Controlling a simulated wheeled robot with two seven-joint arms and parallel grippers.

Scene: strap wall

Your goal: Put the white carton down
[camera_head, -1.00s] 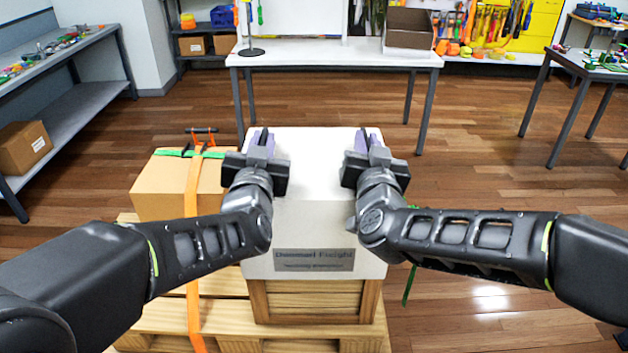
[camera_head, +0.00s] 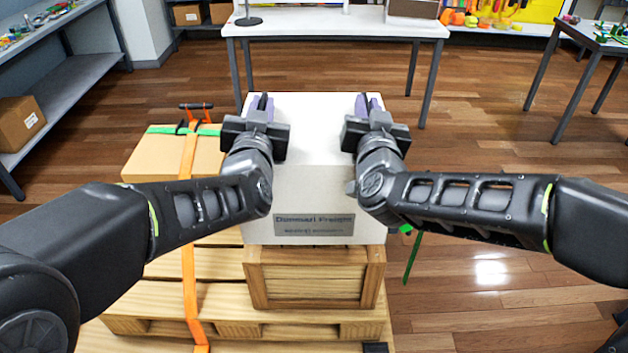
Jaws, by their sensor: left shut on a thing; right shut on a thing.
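The white carton (camera_head: 312,190), with a grey printed label on its front, is upright in the middle of the view. It is directly over a slatted wooden crate (camera_head: 312,285); whether its underside touches the crate, I cannot tell. My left gripper (camera_head: 262,105) is shut on the carton at its top left, and my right gripper (camera_head: 367,105) is shut on it at its top right. The exact finger contact is hidden by the gripper bodies. The crate stands on a wooden pallet (camera_head: 235,330).
A brown box (camera_head: 160,160) with an orange strap (camera_head: 189,270) and a green band stands left of the carton. A green strap end (camera_head: 412,258) hangs right of the crate. A white table (camera_head: 330,22) stands behind. Floor to the right is clear.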

